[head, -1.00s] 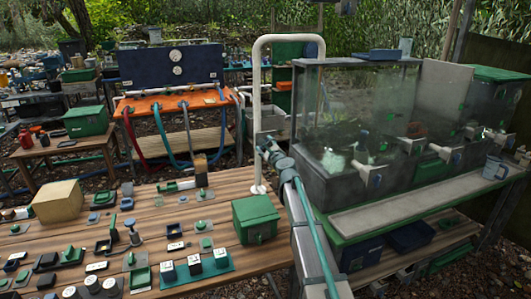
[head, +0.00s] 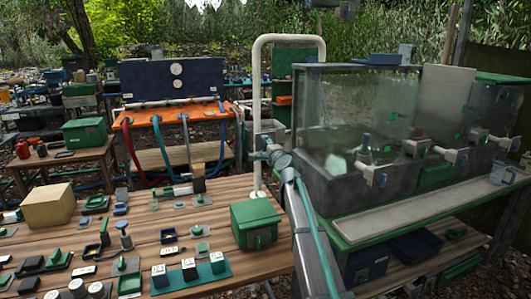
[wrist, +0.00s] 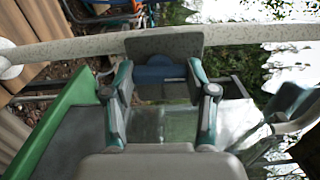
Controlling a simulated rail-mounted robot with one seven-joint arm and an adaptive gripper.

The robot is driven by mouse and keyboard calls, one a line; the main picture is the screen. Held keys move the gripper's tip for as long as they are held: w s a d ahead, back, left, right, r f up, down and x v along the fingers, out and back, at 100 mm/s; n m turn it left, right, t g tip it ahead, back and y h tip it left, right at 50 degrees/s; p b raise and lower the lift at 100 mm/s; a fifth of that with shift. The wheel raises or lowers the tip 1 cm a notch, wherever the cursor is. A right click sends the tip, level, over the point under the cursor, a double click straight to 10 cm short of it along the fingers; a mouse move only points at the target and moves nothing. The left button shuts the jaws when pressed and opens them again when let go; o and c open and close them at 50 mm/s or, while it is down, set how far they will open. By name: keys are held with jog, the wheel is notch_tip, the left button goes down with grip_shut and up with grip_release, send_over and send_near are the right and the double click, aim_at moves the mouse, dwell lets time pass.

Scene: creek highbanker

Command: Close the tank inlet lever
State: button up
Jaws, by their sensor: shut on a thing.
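The white pipe (head: 257,110) rises from the plank table and bends over toward the tank. It also crosses the wrist view (wrist: 245,45). My gripper (head: 258,156) is at the pipe, low on its upright beside the tank; the arm hides part of this spot. In the wrist view my gripper's two fingers (wrist: 160,76) close around a blue lever-like part (wrist: 158,74). A grey plate (wrist: 165,45) lies just beyond it. I take the blue part as the tank inlet lever; its exact angle is hard to tell. The tank (head: 345,105) has clear walls above a grey base.
Beige valves with blue ends (head: 370,174) stick out from the tank front. A green box (head: 256,222) stands near the pipe's foot. Small parts crowd the plank table (head: 215,272). An orange bench (head: 190,122) with hoses stands behind.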

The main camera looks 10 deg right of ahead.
jog(key=shift+n, duration=0.4)
jog(key=o, duration=1.2)
jog(key=shift+c, duration=0.2)
jog(key=s+d, duration=0.2)
jog(key=s, duration=0.9)
jog(key=shift+s+d, duration=0.15)
jog(key=shift+s, duration=0.25)
jog(key=s+d, duration=0.2)
jog(key=s, duration=0.9)
jog(key=shift+s+d, duration=0.15)
jog(key=shift+s, duration=0.25)
